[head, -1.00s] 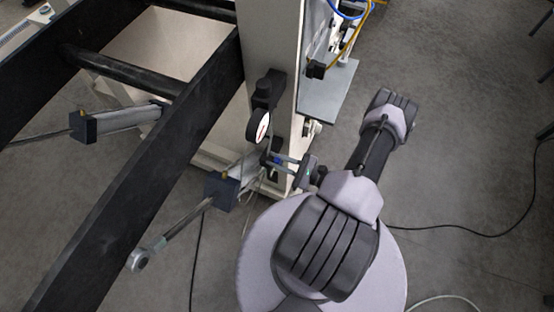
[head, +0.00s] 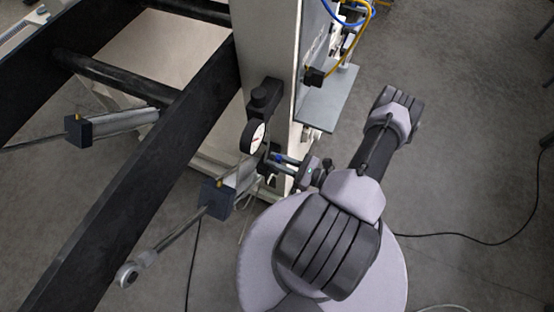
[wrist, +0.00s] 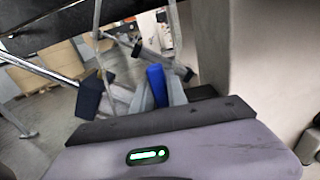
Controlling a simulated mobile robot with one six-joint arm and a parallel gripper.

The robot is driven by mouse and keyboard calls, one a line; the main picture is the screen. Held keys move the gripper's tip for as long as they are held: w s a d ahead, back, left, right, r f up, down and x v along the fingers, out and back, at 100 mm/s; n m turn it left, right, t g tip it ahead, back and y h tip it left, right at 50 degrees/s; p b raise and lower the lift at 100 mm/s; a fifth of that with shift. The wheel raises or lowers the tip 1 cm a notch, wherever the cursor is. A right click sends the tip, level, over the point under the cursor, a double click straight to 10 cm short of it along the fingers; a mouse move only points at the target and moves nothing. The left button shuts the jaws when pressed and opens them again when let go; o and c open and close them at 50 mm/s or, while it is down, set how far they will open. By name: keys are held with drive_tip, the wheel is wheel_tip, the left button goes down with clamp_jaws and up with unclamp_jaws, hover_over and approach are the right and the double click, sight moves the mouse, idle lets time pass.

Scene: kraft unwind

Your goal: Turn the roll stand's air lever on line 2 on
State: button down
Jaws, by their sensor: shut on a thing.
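The air lever shows as a blue handle (wrist: 156,84) in the wrist view, standing up between my two grey fingers. My gripper (wrist: 158,93) is shut on it. In the head view my gripper (head: 276,161) is at the foot of the roll stand's pale upright (head: 270,45), just below a round white-faced gauge (head: 255,137). Only a small bit of blue shows there. The lever's base and the valve under it are hidden by the fingers, and I cannot read the lever's on or off position.
A grey cylinder with a dark end block (head: 218,197) lies just left of my gripper. A long black beam (head: 140,175) crosses the left side. A grey shelf (head: 328,100) juts out from the upright. Black cable (head: 470,238) lies on the otherwise open floor at right.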

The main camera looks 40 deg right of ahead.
drive_tip(key=c, duration=1.3)
unclamp_jaws()
drive_tip(key=shift+d, duration=0.1)
drive_tip(key=p+v, duration=0.2)
drive_tip(key=v, duration=1.5)
drive_tip(key=shift+s, duration=0.2)
